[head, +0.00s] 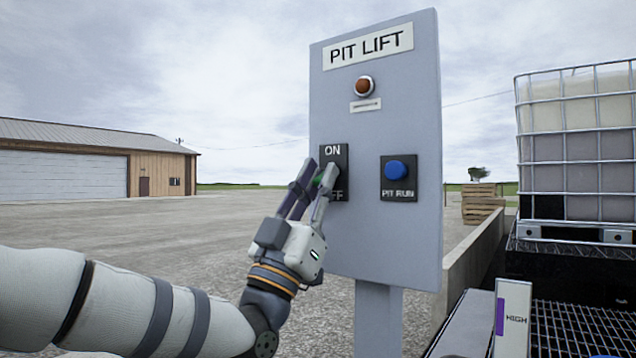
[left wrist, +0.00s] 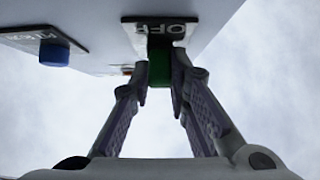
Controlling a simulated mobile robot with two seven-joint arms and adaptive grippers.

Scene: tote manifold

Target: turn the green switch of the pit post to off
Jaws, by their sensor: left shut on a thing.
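The pit post is a grey panel (head: 376,240) on a column, headed PIT LIFT. The green switch (head: 328,177) sits on a black ON/OFF plate (head: 341,158) at the panel's left; ON is at the top and OFF at the bottom. My left gripper (head: 322,178) is at the switch, its fingers covering most of it and part of the OFF label. In the left wrist view the green switch (left wrist: 159,68) is between the two fingertips (left wrist: 162,82), which are shut on it. Whether the switch stands at on or off I cannot tell. My right gripper is not in view.
A blue PIT RUN button (head: 395,170) is right of the switch, and a red lamp (head: 365,86) is above. A caged tank (head: 577,145) and a low wall (head: 470,265) stand at the right. Open gravel (head: 150,225) lies at the left.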

